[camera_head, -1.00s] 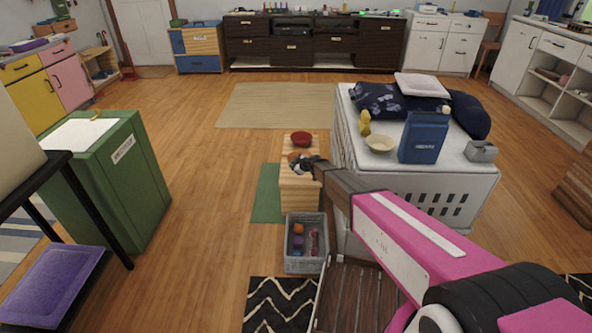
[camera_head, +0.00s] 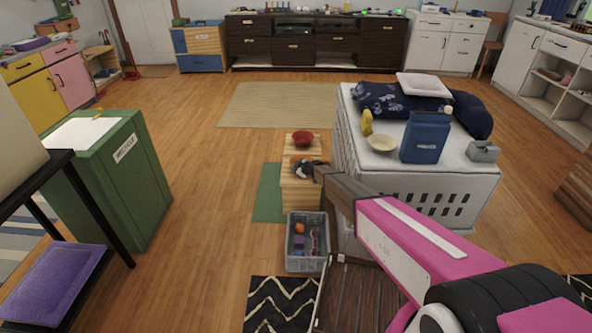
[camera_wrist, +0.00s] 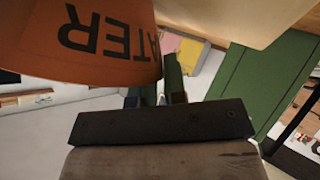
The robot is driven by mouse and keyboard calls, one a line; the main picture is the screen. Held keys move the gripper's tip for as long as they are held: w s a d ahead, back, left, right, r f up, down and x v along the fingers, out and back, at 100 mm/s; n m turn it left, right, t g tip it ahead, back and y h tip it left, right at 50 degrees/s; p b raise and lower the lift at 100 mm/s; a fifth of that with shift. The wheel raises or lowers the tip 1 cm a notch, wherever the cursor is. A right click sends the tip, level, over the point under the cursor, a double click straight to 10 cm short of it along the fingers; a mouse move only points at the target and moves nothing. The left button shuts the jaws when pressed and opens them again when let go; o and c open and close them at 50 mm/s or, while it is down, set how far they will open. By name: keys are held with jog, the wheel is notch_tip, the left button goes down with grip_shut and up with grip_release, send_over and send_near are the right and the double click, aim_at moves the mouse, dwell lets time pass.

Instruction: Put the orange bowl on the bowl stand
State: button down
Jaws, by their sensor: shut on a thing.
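The orange bowl (camera_wrist: 105,45), with dark letters ending in "ATER" on its side, fills the upper left of the wrist view. My gripper (camera_wrist: 170,85) is shut on its edge. In the head view my gripper (camera_head: 307,168) is over the near half of the wooden bowl stand (camera_head: 301,199), and the bowl is mostly hidden there. A red bowl (camera_head: 303,138) sits at the far end of the stand. I cannot tell whether the orange bowl touches the stand.
A grey crate (camera_head: 307,264) with small items stands in front of the stand. A white slotted cabinet (camera_head: 430,200) is close on the right, with a cream bowl (camera_head: 382,143) and a blue box (camera_head: 425,137) on top. A green cabinet (camera_head: 120,185) is left; floor between is clear.

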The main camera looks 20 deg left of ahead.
jog(key=c, duration=1.2)
grip_release()
jog(key=shift+o, duration=0.2)
jog(key=shift+r, duration=0.1)
jog(key=shift+v, duration=3.75)
